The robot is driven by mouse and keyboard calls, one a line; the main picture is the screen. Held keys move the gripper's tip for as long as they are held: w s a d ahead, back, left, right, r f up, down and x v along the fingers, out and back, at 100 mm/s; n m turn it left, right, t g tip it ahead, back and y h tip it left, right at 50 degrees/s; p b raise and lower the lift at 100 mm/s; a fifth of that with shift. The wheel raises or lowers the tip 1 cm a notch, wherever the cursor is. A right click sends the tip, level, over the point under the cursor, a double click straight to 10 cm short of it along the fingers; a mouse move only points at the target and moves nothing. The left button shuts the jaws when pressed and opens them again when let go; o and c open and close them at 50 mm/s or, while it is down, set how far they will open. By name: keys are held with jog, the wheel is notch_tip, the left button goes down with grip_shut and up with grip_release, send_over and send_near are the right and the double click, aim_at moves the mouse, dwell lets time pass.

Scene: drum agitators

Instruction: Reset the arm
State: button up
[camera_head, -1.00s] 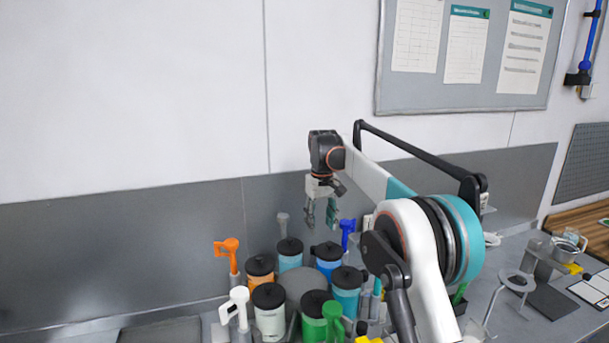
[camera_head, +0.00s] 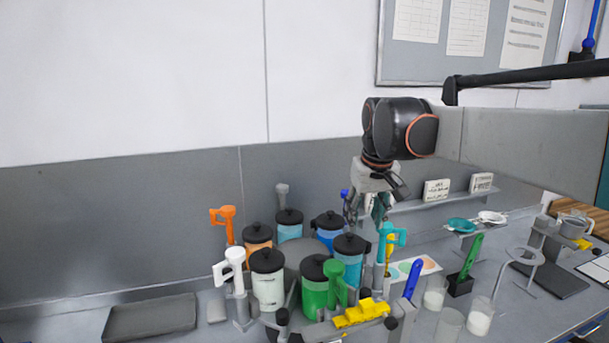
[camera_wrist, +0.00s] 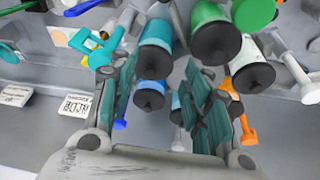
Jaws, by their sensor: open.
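My gripper (camera_head: 369,205) hangs pointing down from my arm, above and behind the right side of the group of drums, in the head view. Its fingers are apart with nothing between them. In the wrist view my gripper (camera_wrist: 165,100) shows two teal-padded fingers spread open, with the lidded drums beyond them. My arm reaches in from the right edge of the head view, its wrist in front of the grey wall panel.
Several lidded drums, among them a green drum (camera_head: 315,288) and a white drum (camera_head: 268,280), stand in a ring. Coloured handles, such as an orange one (camera_head: 225,222), rise around them. A dark tray (camera_head: 150,318) lies left. Glass beakers (camera_head: 480,317) stand right.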

jog(key=shift+m+t, duration=0.5)
jog(key=shift+t, duration=0.3)
jog(key=s+d+f+b, duration=0.1)
jog(key=s+f+b, duration=0.1)
jog(key=s+f, duration=0.1)
jog(key=s+d+f+b, duration=0.1)
jog(key=s+f+b, duration=0.1)
jog(key=s, duration=0.4)
jog(key=s+d+f+b, duration=0.1)
jog(key=s+f+b, duration=0.1)
jog(key=s+f, duration=0.2)
jog(key=shift+s+d, duration=0.35)
jog(key=shift+s, duration=0.1)
jog(key=s+d+f+m+t+b, duration=0.1)
jog(key=s+f+b, duration=0.6)
jog(key=s+f, duration=0.7)
notch_tip(320, 180, down, 3)
jog(key=shift+s+d+r+t, duration=0.1)
jog(key=shift+s+d+t, duration=0.2)
jog(key=shift+d+t, duration=0.4)
